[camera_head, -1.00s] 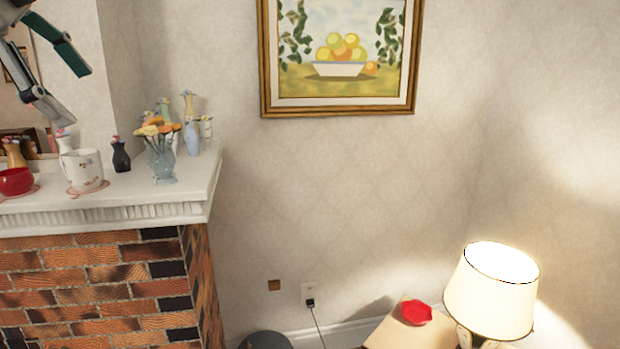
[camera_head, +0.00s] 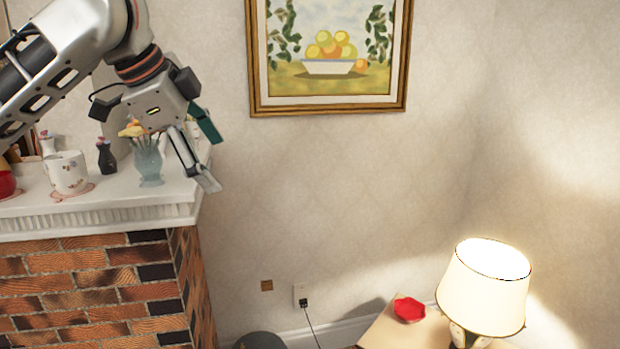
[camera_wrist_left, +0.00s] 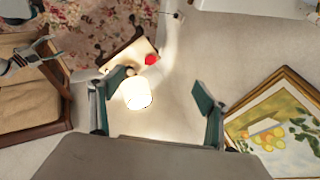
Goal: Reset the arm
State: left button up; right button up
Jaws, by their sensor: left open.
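My left arm comes in from the upper left in the head view. Its gripper (camera_head: 207,155) is open and empty, in front of the right end of the mantel (camera_head: 150,205), with its fingers pointing right and down. In the left wrist view the two teal-padded fingers of this gripper (camera_wrist_left: 160,90) stand wide apart with nothing between them but the view of the room beyond. A small grey jointed part at the left edge of the wrist view looks like my right gripper (camera_wrist_left: 38,52); its jaws are too small to read.
On the mantel are a glass flower vase (camera_head: 148,163), a floral white cup (camera_head: 68,172) and a dark vase (camera_head: 106,158). A framed fruit picture (camera_head: 330,104) hangs on the wall. A lit lamp (camera_head: 485,290) and a red dish (camera_head: 409,309) stand at lower right.

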pick_arm(q)
jog(key=w+a+f+n+t+h, duration=0.1)
jog(key=w+f+n, duration=0.2)
jog(key=f, duration=1.4)
jog(key=w+f+n+h, duration=0.1)
jog(key=w+f+n, duration=0.25)
jog(key=f, duration=1.45)
jog(key=s+a+f+n+t, duration=0.1)
jog(key=a+f, duration=0.1)
jog(key=f, duration=0.3)
jog(key=s+a+f, duration=0.2)
jog(key=f, duration=0.3)
jog(key=s+a+f+n+t+y, duration=0.1)
jog(key=s+a+f, duration=0.3)
jog(key=s+f, duration=0.25)
jog(key=s+a+f+n+t+y, duration=0.1)
jog(key=s+a+f, duration=0.35)
jog(key=f, duration=0.35)
jog(key=s+a+f+m+y, duration=0.1)
jog(key=s+a+f, duration=0.25)
jog(key=s, duration=0.55)
jog(key=s+a+f+m+y, duration=0.15)
jog(key=s+f, duration=0.25)
jog(key=s, duration=0.6)
jog(key=d+n+h, duration=0.1)
jog(key=d+n, duration=0.4)
jog(key=d, duration=0.8)
jog(key=shift+w+r+n+t, duration=0.15)
jog(key=shift+w+n+t, duration=0.15)
jog(key=shift+n, duration=0.1)
